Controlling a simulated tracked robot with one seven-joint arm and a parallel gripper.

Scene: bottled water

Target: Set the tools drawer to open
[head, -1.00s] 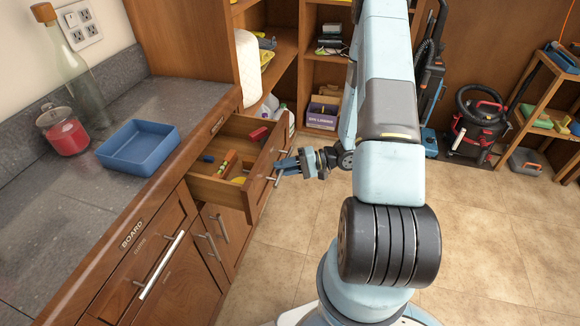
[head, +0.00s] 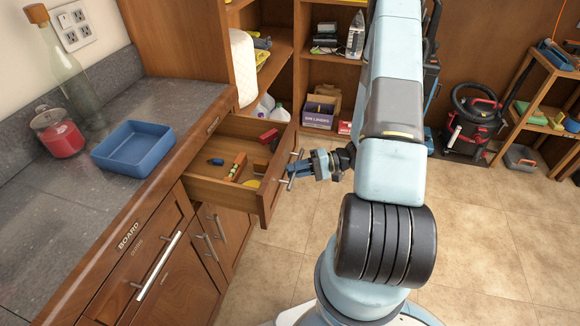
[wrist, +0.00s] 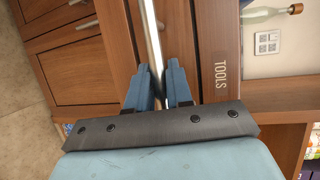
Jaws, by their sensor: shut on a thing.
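The tools drawer (head: 226,192) stands pulled well out from the counter in the head view. Several small items lie in it, among them an orange-brown one (head: 238,163), a blue one (head: 216,161) and a red one (head: 268,136). My gripper (head: 301,168) is at the drawer's front, shut on its bar handle (head: 291,178). The drawer's back end is hidden under the counter.
The counter (head: 175,98) holds a blue tray (head: 135,166), a red jar (head: 60,135) and a glass bottle (head: 72,75). A closed drawer labelled BOARD (head: 150,265) is nearer. Shelves stand behind, with a vacuum cleaner (head: 474,118) at right. The tiled floor (head: 480,230) is clear.

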